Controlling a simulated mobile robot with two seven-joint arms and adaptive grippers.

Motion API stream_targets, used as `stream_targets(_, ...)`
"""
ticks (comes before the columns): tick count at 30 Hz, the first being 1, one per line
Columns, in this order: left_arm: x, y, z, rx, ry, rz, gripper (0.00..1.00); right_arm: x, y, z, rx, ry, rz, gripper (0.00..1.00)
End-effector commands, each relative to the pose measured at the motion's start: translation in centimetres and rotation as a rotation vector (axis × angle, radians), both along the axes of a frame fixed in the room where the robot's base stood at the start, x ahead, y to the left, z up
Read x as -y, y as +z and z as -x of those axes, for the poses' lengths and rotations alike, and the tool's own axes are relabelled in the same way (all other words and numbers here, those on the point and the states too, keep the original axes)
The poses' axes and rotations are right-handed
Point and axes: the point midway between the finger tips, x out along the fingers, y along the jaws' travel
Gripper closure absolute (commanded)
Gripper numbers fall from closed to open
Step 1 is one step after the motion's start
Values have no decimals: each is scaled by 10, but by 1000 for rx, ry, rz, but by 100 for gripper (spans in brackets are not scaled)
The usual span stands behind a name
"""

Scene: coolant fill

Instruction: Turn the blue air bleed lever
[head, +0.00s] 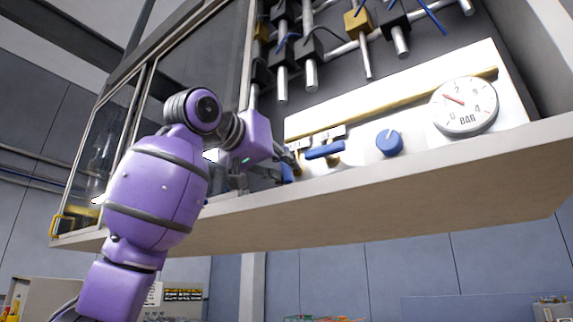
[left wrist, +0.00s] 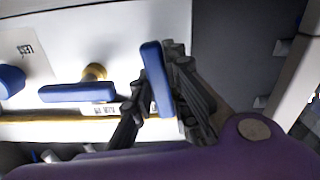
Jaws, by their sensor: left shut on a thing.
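Two blue levers show on the white panel (head: 405,165). One blue lever (left wrist: 157,78) is between the fingers of my left gripper (head: 284,164) in the left wrist view, standing nearly upright in that picture. In the head view only a small blue part of it (head: 287,173) shows beside the fingers. My left gripper is shut on this lever; the fingers hide part of it. The other blue lever (head: 324,151) lies nearly level on a brass fitting, apart from the gripper. It also shows in the left wrist view (left wrist: 76,93). I cannot read which one is labelled air bleed.
A round blue knob (head: 389,142) and a BAR pressure gauge (head: 465,106) are to the right on the panel. A brass pipe (head: 400,97) runs above the levers. The cabinet's pale bottom ledge (head: 400,187) is below, and a glass door (head: 110,140) stands to the left.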

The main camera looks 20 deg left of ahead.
Motion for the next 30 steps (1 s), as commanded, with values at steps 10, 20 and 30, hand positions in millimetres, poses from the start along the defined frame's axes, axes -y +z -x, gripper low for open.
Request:
stream_targets(10,0,-1,-1,46,-1,-135,100,0,0,0,0,0,0,60)
stream_targets(20,0,-1,-1,56,-1,-163,100,0,0,0,0,0,0,60)
stream_targets(30,0,-1,-1,56,0,-163,72,0,0,0,0,0,0,60)
